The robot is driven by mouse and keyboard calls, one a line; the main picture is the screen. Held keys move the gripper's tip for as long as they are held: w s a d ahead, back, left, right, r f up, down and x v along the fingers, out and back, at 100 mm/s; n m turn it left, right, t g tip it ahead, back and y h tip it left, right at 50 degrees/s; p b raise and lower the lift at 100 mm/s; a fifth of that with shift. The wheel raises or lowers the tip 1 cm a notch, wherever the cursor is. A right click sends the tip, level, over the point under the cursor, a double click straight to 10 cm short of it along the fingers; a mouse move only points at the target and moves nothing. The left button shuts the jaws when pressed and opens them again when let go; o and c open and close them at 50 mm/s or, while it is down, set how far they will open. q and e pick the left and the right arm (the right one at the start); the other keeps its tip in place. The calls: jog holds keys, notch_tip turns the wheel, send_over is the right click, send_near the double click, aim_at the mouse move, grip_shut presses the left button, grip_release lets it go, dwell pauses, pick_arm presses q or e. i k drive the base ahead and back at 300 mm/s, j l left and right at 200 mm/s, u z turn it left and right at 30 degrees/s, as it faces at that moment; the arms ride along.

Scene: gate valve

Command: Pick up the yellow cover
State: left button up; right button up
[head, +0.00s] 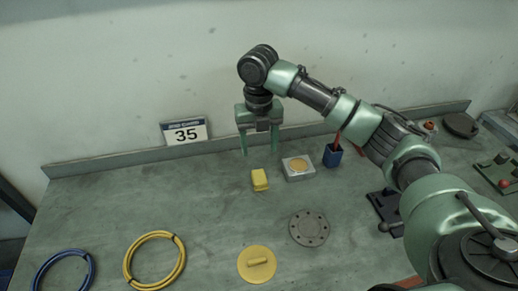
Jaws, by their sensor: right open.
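The yellow cover (257,264), a flat round disc with a short raised bar handle on top, lies on the green-grey bench near its front edge. My right gripper (260,152) points downward with its two green fingers apart and nothing between them. It is far behind the cover, towards the back of the bench, above and just behind a small yellow block (260,180). The gripper does not touch the cover. My left gripper is not in view.
A grey flange with bolt holes (309,213) lies right of the cover. A yellow hose coil (128,262) and a blue coil (37,277) lie left. A pale block with an orange disc (298,176) and a blue cup (332,158) stand at the back. The bench's left middle is clear.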

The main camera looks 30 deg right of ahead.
aim_at(257, 264)
jog(key=z, duration=0.8)
